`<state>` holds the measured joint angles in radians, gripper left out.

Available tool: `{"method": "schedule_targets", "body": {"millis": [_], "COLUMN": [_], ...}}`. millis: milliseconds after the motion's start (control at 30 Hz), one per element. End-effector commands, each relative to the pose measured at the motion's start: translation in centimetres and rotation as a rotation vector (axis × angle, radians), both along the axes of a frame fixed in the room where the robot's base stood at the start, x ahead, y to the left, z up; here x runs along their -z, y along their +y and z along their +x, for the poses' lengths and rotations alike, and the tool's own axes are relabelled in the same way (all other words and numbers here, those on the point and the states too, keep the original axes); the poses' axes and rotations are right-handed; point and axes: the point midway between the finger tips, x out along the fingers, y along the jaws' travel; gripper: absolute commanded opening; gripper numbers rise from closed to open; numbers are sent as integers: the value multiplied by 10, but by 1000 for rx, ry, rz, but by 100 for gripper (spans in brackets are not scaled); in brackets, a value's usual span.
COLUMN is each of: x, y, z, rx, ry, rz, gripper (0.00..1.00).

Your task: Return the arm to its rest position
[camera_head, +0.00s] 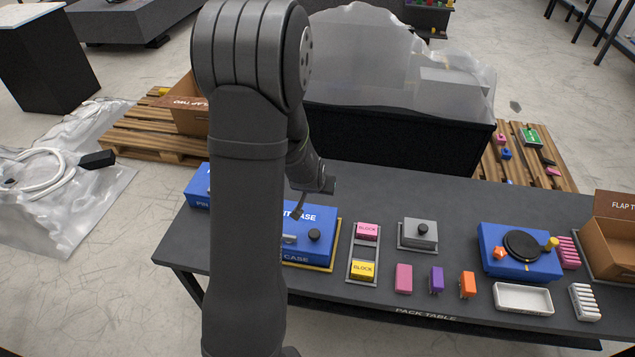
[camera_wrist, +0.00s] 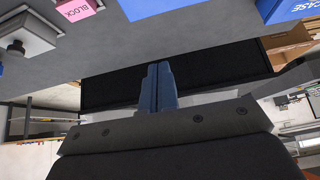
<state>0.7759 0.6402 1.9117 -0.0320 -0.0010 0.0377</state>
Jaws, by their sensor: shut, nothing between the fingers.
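My arm rises through the left-middle of the head view, bent at the elbow. My gripper (camera_head: 297,209) hangs above the blue case (camera_head: 318,220) on the pack table and partly covers it. In the wrist view my gripper (camera_wrist: 158,68) has its two blue-grey fingers together, with nothing between them. The fingers touch nothing that I can see. The wrist view shows the scene inverted, with the table's grey top along its upper part. My arm hides part of the blue case and the table's left side.
The pack table (camera_head: 366,317) holds a tray with a pink block (camera_head: 367,231) and a yellow block (camera_head: 363,270). A grey knobbed box (camera_head: 420,240) and a blue turntable box (camera_head: 490,268) stand to the right. A large black bin (camera_head: 400,140) stands behind the table.

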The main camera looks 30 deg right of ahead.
Motion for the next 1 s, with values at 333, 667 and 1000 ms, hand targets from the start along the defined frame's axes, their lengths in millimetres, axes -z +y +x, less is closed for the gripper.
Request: {"method": "schedule_targets", "body": {"millis": [333,667,1000], "x": [0,-7,-29], "y": [0,-15,-59], "z": [0,15,60], "rx": [0,1,1], "ry": [0,0,-1], "rz": [0,-1,-2], "gripper": [0,0,0]}}
